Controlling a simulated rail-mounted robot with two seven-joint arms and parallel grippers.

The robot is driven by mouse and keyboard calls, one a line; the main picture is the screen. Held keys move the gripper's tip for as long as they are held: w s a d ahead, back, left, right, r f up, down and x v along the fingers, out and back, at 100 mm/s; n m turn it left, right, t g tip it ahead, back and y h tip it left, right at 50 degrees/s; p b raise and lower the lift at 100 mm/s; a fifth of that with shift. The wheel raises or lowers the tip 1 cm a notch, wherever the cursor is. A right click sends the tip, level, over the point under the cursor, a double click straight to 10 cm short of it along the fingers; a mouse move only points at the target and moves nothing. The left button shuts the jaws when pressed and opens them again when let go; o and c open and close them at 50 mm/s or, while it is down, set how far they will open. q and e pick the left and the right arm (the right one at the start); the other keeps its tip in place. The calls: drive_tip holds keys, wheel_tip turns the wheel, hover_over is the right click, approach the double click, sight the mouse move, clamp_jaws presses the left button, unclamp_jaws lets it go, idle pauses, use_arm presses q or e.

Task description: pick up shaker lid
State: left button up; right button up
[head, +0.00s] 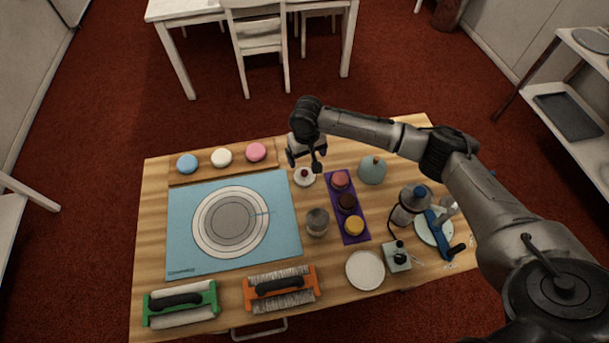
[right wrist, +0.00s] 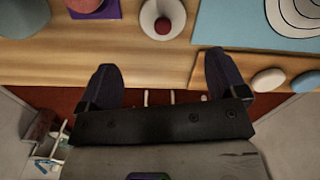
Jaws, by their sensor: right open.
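The shaker lid is a small white disc with a dark red knob (head: 304,177). It lies on the wooden table, right of the blue mat's top right corner. My right gripper (head: 306,160) is just behind the lid, over the table's far part. In the right wrist view its two dark fingers (right wrist: 160,65) are spread apart with nothing between them. The lid (right wrist: 149,17) shows there beyond the fingertips, near the top edge and roughly centred between the fingers. A shaker jar (head: 317,222) stands in front of the lid. My left gripper does not show.
A blue mat (head: 180,254) with a round turntable lies left. A purple tray (head: 335,208) with macarons and a blue-grey rounded pot (head: 372,171) stand right. A wooden strip (head: 202,172) with blue, white and pink macarons lies at the back left. Brushes (head: 282,288) lie in front.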

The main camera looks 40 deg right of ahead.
sight(305, 173)
wheel_tip(305, 173, down, 6)
drive_tip(key=shift+a+r+b, duration=0.1)
drive_tip(key=shift+r+b, duration=0.05)
drive_tip(key=shift+b, duration=0.25)
drive_tip(key=shift+f, duration=0.5)
wheel_tip(305, 173, down, 4)
drive_tip(key=shift+w+f+b, duration=0.1)
drive_tip(key=shift+b, duration=0.5)
drive_tip(key=shift+f, duration=0.6)
drive_tip(key=c, duration=0.7)
drive_tip(key=shift+r, duration=0.1)
